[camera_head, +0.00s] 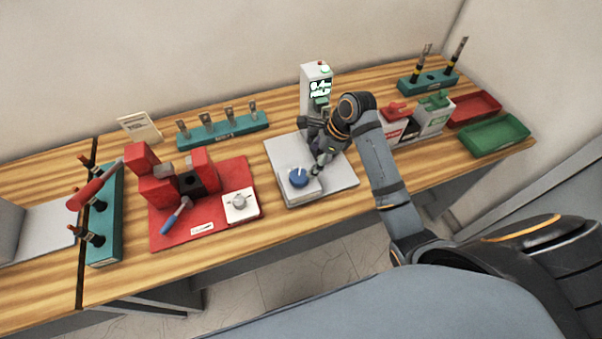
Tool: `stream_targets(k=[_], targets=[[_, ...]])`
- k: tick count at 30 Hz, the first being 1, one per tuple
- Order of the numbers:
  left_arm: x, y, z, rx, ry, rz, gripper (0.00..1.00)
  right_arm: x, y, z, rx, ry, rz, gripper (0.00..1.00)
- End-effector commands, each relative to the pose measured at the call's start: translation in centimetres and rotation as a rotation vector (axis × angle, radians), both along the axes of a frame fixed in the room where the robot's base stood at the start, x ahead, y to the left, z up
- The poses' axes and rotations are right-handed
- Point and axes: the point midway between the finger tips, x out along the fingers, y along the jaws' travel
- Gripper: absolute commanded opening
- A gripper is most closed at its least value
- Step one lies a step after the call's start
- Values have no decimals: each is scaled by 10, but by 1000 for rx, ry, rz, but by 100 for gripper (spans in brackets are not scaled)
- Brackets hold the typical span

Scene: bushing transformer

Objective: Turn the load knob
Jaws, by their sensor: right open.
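The likely load knob is a blue round knob (299,177) on a small white box (301,192) at the front of a grey plate (342,179), right of the table's middle. My right gripper (318,168) is open just to the right of the blue knob, pointing down towards the box. Whether a fingertip touches the knob or the box cannot be told. A white unit with a lit green display (320,88) stands at the back of the plate, its lower part partly hidden by my right arm. My left gripper is not in view.
A red fixture board (165,236) with a white dial box (240,205) lies to the left. Teal tool racks (226,128) stand behind and at far left. Boxes with red and green tops (434,114) and red and green trays (494,135) are at right.

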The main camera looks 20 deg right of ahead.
Motion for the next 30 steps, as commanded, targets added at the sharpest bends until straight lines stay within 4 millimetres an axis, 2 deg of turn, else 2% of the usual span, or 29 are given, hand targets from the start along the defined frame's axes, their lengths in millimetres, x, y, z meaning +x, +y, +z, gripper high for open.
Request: stream_targets(k=[9, 15, 19, 26, 30], targets=[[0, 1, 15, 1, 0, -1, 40, 9, 22, -56, 2, 4, 1, 82], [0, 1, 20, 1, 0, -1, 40, 15, 32, -84, 1, 2, 2, 82], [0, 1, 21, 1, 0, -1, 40, 16, 34, -92, -1, -1, 3, 82], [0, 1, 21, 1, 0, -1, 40, 16, 34, -93, -1, -1, 3, 82], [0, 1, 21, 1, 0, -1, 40, 16, 34, -93, -1, -1, 3, 64]])
